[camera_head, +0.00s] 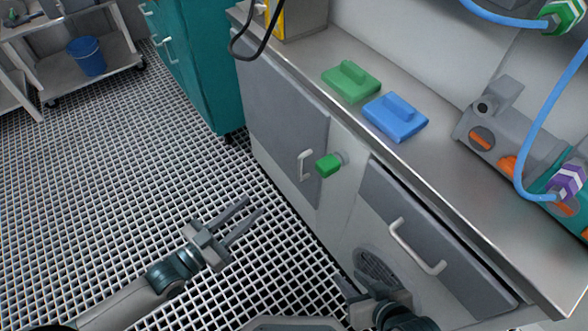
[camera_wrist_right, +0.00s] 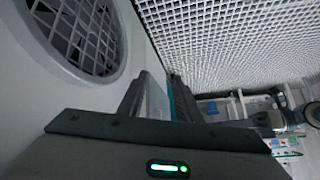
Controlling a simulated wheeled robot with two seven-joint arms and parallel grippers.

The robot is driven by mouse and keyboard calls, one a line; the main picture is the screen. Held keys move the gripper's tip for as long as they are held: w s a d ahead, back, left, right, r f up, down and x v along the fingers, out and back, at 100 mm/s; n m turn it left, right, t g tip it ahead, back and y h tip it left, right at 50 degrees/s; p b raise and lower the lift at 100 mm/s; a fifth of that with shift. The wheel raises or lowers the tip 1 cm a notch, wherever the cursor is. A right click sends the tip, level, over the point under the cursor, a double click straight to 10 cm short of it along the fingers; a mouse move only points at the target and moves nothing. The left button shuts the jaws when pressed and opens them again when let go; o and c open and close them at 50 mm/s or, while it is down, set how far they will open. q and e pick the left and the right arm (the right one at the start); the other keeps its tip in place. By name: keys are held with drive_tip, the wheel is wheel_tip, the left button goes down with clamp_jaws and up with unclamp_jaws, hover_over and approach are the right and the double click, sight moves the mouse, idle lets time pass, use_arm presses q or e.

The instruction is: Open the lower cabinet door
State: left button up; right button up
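Two grey cabinet doors show under the steel counter in the head view. The left door (camera_head: 285,115) looks closed and has a light vertical handle (camera_head: 303,165) near its right edge. The right door (camera_head: 433,222) has a light bar handle (camera_head: 416,248); a dark gap runs along its upper edge. My left gripper (camera_head: 250,218) is open and empty over the grid floor, left of the cabinet and apart from both handles. My right gripper (camera_head: 346,285) is low by the round vent, below the right door's handle. In the right wrist view its fingers (camera_wrist_right: 160,92) stand apart with nothing between them.
A green knob (camera_head: 328,165) sticks out between the doors. The round vent grille (camera_head: 378,272) also shows close in the right wrist view (camera_wrist_right: 75,35). A green block (camera_head: 350,84) and a blue block (camera_head: 394,119) lie on the counter (camera_head: 452,170). The grid floor (camera_head: 120,180) at left is clear.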

use_arm(q)
drive_tip(key=shift+w, duration=0.15)
